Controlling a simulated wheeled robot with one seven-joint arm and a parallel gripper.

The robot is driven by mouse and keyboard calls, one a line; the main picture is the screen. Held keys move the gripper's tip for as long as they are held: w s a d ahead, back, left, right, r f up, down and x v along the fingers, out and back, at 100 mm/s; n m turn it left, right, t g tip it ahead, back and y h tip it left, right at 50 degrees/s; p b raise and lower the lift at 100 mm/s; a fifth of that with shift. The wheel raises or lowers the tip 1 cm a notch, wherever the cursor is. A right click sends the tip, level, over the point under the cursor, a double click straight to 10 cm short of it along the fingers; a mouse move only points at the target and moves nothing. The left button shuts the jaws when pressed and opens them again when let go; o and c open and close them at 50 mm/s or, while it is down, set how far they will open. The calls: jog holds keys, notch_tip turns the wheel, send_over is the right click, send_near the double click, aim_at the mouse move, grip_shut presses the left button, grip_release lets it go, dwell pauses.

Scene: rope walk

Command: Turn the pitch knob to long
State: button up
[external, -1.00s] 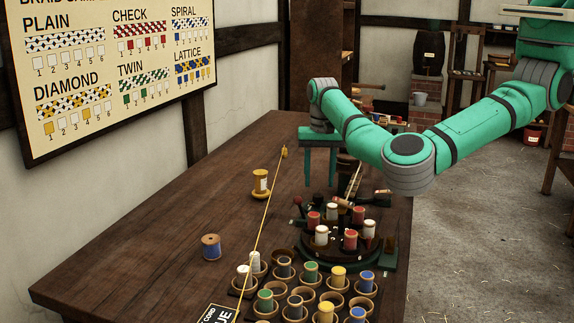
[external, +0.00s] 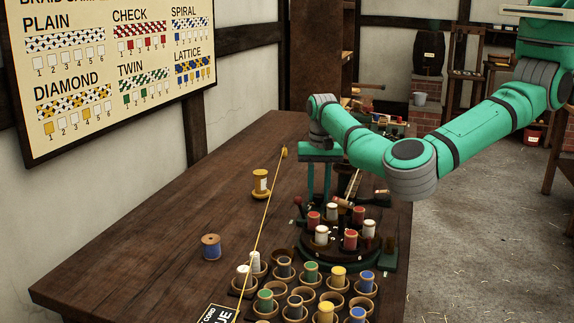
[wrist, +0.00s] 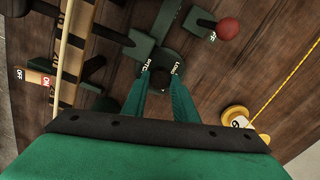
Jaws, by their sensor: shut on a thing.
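The pitch knob (wrist: 161,77) is a small dark knob on a round dark green base in the wrist view. The word LONG (wrist: 178,68) is printed on its right side, and partly legible lettering that looks like PITCH is on its left. My gripper (wrist: 160,86) points at it, with one green finger on each side, shut on the knob. Which way the knob points cannot be told. In the external view my gripper (external: 318,199) reaches down at the back left of the braiding machine (external: 340,250), and the knob is hidden there.
A red ball-ended lever (wrist: 228,28) stands close to the knob. An ON/OFF switch (wrist: 38,79) lies at the left of the wrist view. The machine carries red and white bobbins. A yellow spool (external: 261,184) and taut yellow cord lie left of it; spool cups stand in front.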

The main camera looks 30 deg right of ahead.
aim_at(318, 195)
jog(key=shift+n, duration=0.3)
jog(key=n, duration=0.4)
jog(key=shift+n, duration=2)
jog(key=shift+a, duration=0.1)
jog(key=o, duration=1.1)
jog(key=shift+c, duration=0.2)
jog(key=shift+r, duration=0.1)
notch_tip(318, 195, up, 11)
jog(key=shift+f, duration=0.2)
jog(key=shift+w, duration=0.1)
